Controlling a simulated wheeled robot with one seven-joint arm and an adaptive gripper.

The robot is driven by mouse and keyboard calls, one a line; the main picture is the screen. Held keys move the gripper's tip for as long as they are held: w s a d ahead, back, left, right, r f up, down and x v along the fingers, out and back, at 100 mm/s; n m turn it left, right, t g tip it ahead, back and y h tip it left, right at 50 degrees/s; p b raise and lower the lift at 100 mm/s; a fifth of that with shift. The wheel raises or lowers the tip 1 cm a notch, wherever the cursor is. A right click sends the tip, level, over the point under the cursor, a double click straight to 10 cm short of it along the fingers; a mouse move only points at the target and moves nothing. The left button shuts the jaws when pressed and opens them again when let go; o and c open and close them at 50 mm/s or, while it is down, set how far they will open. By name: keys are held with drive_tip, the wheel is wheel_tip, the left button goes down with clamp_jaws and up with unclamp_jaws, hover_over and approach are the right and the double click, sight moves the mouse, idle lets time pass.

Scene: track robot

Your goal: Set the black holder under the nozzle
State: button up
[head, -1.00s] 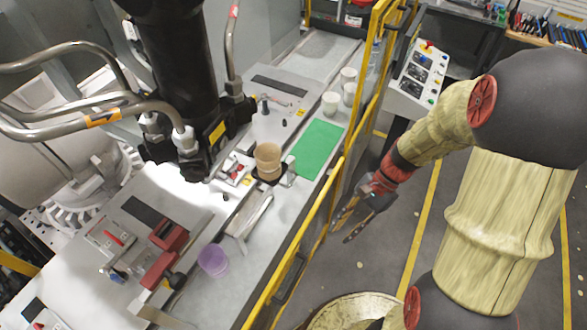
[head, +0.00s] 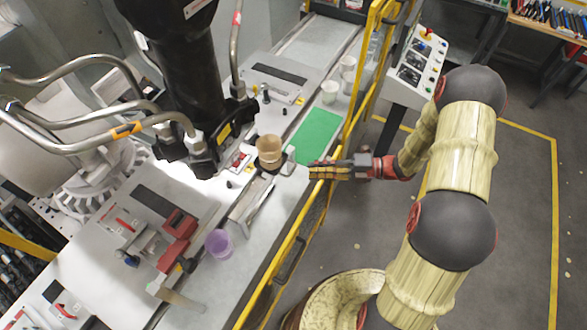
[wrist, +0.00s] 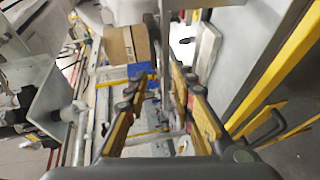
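The black holder (head: 267,168) sits on the grey bench and rings a tan cup (head: 269,148). A pale upright tab (head: 288,161) stands at its right side. The black nozzle head (head: 203,160) hangs to the left of the holder, above the brightly lit bench top. My gripper (head: 313,170) is over the yellow railing, just right of the holder and apart from it.
The yellow railing (head: 295,228) runs between me and the bench. A green mat (head: 316,133) and pale cups (head: 329,92) lie behind the holder. A purple cup (head: 219,243) and red clamp (head: 178,226) are nearer. A control panel (head: 419,66) stands behind my arm.

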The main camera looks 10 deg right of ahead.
sight(293, 169)
drive_tip(key=shift+p+x, duration=0.7)
drive_tip(key=shift+x, duration=3.2)
drive_tip(key=c, duration=0.3)
clamp_jaws()
